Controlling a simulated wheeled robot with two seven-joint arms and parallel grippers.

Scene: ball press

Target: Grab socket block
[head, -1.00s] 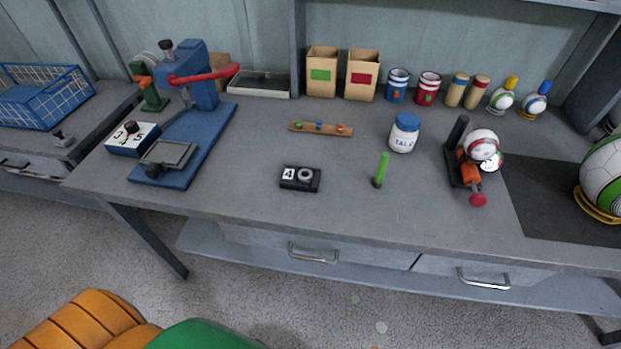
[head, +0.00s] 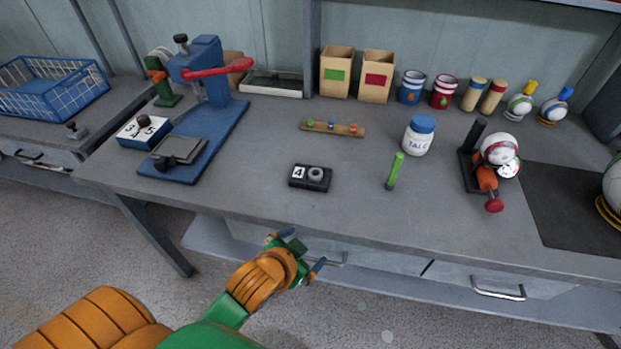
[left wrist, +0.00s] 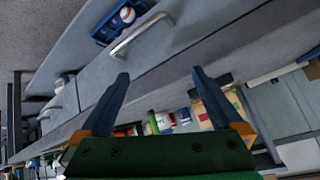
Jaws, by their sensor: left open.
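A small black block with a white number 4 tile and a round grey socket, which I take as the socket block (head: 310,177), lies on the grey bench near its front edge. My left gripper (head: 297,253) is open and empty, in front of the bench edge and nearer to me than the block. In the left wrist view its two blue fingers (left wrist: 160,76) are spread apart with nothing gripped between them. My right gripper is not in view.
A blue block with number tiles (head: 143,132) and a blue press with a red lever (head: 210,95) stand left. A wooden strip (head: 333,129) lies behind the socket block. A green stick (head: 395,171), talc jar (head: 419,135) and orange tool (head: 487,180) stand right. Drawer handles (head: 497,289) protrude below.

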